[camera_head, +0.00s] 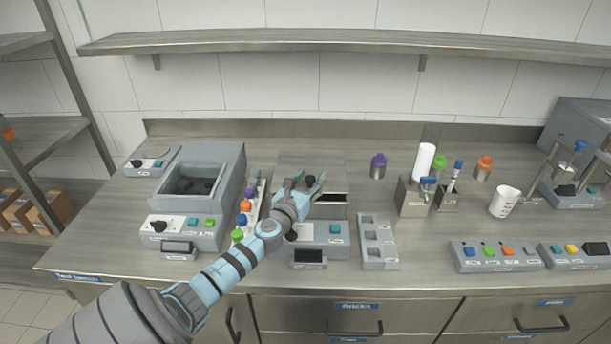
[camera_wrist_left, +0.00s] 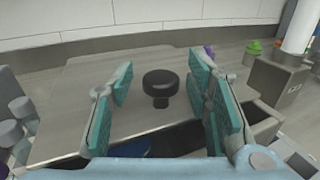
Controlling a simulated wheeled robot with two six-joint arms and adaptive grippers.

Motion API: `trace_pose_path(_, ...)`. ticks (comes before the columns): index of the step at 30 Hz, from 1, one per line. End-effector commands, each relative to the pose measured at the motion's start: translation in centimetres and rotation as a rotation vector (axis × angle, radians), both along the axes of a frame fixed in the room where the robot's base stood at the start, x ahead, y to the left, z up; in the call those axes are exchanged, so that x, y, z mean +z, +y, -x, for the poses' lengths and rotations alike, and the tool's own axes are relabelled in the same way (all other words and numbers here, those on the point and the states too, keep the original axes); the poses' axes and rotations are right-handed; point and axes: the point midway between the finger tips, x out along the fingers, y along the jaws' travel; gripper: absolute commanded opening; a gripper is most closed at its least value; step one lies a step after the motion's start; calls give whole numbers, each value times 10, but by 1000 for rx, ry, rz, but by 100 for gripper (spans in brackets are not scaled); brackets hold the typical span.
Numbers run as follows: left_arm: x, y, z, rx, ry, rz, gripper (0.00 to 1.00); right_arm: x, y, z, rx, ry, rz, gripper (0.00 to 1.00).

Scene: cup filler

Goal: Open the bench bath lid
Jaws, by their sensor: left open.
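The bench bath (camera_head: 322,230) is the grey unit in the middle of the bench, with a teal button and a small dark display at its front. Its flat grey lid (camera_head: 300,160) bears a black round knob (camera_head: 310,180). A dark gap shows at the lid's front edge, partly hidden by my gripper. My left gripper (camera_head: 308,184) is open at the knob. The lid (camera_wrist_left: 130,75) fills the middle of that view.
An open-topped grey unit (camera_head: 232,180) stands left of the bath. Several coloured-cap bottles stand in a rack (camera_head: 254,190) close beside my arm. An empty grey holder (camera_head: 376,243) is right of the bath. A purple-capped bottle (camera_head: 378,166) stands behind it. A shelf (camera_head: 340,40) runs above.

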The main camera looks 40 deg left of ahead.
Motion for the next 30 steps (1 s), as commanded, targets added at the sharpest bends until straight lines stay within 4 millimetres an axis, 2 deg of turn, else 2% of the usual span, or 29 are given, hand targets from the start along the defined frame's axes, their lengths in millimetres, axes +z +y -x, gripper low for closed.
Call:
trace_pose_path(4, -1, -10, 27, -5, 4, 0, 45, 0, 1, 0, 0, 1, -1, 0)
trace_pose_path(9, -2, -26, 74, -5, 6, -2, 45, 0, 1, 1, 0, 1, -2, 0)
trace_pose_path(12, -2, -33, 94, -4, 5, 0, 45, 0, 2, 1, -1, 1, -2, 0)
trace_pose_path(16, -1, -38, 108, -3, 3, 1, 45, 0, 2, 1, -1, 2, -2, 0)
trace_pose_path(23, 0, -38, 109, -1, 1, 1, 45, 0, 2, 1, -1, 2, -2, 0)
trace_pose_path(26, 1, -39, 109, 21, -5, 6, 29, 4, 2, 1, -1, 2, -3, 0)
trace_pose_path(28, 6, -43, 110, 89, -19, 10, 17, 16, 2, 1, -1, 2, -3, 0)
trace_pose_path(30, 12, -58, 108, 196, -23, 23, 6, 33, 3, 1, -1, 2, -3, 0)
